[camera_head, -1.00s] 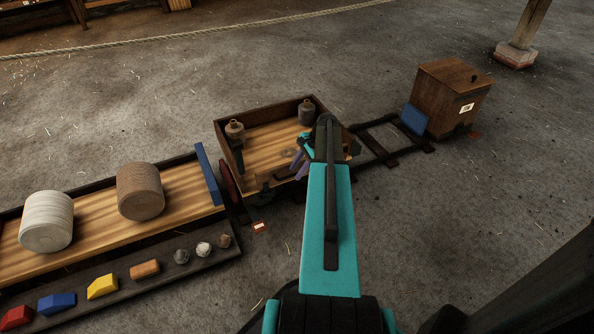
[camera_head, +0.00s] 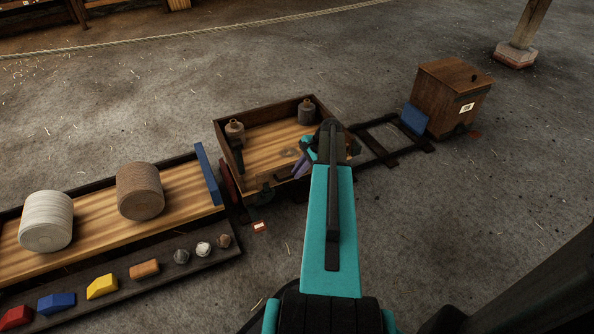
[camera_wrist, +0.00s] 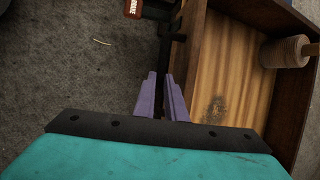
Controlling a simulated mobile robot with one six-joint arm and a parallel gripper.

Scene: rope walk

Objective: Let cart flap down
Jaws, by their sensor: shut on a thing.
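The cart (camera_head: 262,108) is an open wooden box with a pale plank floor, in the middle of the head view. Its near side has a dark wooden flap (camera_head: 284,175), partly hidden by my arm and gripper. In the wrist view the flap's dark edge (camera_wrist: 189,45) runs along the left of the cart floor (camera_wrist: 235,70). My gripper (camera_head: 302,166) has purple fingers and is at the right part of this near side. In the wrist view my gripper (camera_wrist: 161,76) is shut at the flap's edge; the exact contact is hidden.
Two spools (camera_head: 235,130) (camera_head: 306,110) stand inside the cart at the back. A long bench (camera_head: 180,190) with two big rolls is at the left, and coloured blocks (camera_head: 102,286) lie along its front. Rails lead right to a wooden box (camera_head: 445,95).

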